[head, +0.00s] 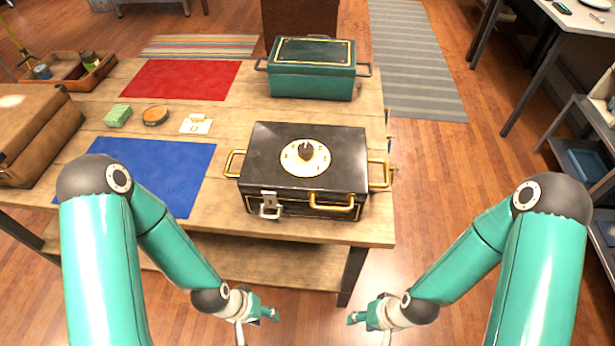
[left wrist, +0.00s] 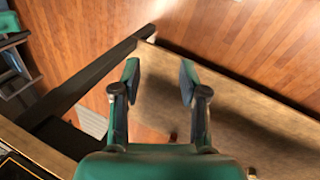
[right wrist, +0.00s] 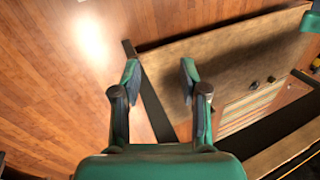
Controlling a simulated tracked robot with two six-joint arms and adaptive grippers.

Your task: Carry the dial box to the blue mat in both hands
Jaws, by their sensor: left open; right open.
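The dial box (head: 340,143) is black with gold trim, a round cream dial on its lid, a gold handle at each side, and a silver latch in front. It sits upright near the table's front right. The blue mat (head: 175,165) lies flat to its left, partly hidden behind my left arm. My left gripper (head: 272,314) is open and empty in front of the table's edge, below and apart from the box; its fingers show in the left wrist view (left wrist: 158,85). My right gripper (head: 353,319) is open and empty to its right, also apart; its fingers show in the right wrist view (right wrist: 157,85).
A green handled box (head: 313,85) stands behind the dial box. A brown case (head: 35,125) stands left of the blue mat.

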